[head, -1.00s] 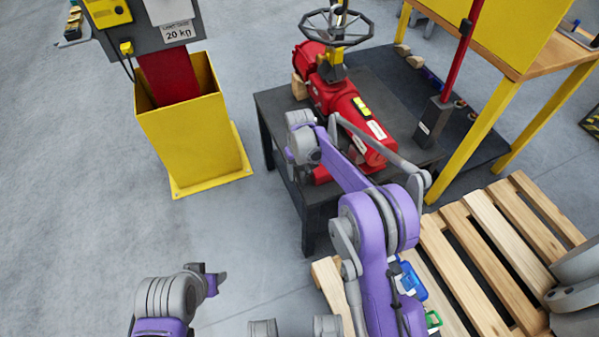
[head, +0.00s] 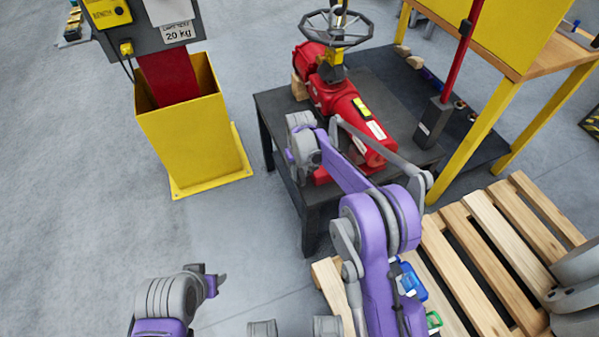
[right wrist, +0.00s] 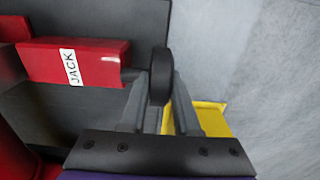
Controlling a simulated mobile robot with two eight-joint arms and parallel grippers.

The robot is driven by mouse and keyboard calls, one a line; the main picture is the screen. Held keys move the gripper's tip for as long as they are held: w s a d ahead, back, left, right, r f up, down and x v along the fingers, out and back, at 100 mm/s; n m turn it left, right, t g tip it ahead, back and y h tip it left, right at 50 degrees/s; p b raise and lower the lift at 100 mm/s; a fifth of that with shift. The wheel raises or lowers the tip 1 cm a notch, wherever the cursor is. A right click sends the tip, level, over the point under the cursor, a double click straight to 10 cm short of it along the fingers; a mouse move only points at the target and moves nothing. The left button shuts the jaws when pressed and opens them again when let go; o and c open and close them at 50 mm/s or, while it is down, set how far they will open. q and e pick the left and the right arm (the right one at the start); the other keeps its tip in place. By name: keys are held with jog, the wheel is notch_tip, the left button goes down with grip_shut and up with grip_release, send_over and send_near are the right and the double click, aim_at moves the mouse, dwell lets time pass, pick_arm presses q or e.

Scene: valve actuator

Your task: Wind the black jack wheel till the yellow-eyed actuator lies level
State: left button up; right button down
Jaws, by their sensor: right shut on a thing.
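The red actuator (head: 338,98) lies along the dark table with yellow fittings and a spoked grey handwheel (head: 345,42) at its far end. Whether it is level is hard to judge. In the right wrist view, the red jack (right wrist: 98,62) bears a white JACK label, and its black wheel (right wrist: 160,77) stands edge-on between my fingers. My right gripper (right wrist: 160,105) is shut on this wheel. In the head view the wheel and my right fingertips are hidden behind my arm.
A yellow bin-like stand (head: 195,140) is left of the dark table (head: 268,110). A yellow-legged bench (head: 490,115) stands at the right. A wooden pallet (head: 485,215) lies at the lower right.

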jog(key=t, duration=0.1)
jog(key=t+y, duration=0.1)
jog(key=shift+s+d+f+t+b, duration=0.1)
jog(key=shift+s+t+b, duration=0.15)
jog(key=shift+t+b, duration=0.1)
jog(key=shift+s+f+t+y+b, duration=0.15)
jog(key=shift+t+y+b, duration=0.6)
jog(key=shift+t, duration=1)
jog(key=c, duration=0.6)
grip_release()
jog(key=shift+c, duration=0.2)
jog(key=shift+s, duration=0.1)
jog(key=p+v, duration=0.2)
jog(key=v, duration=0.9)
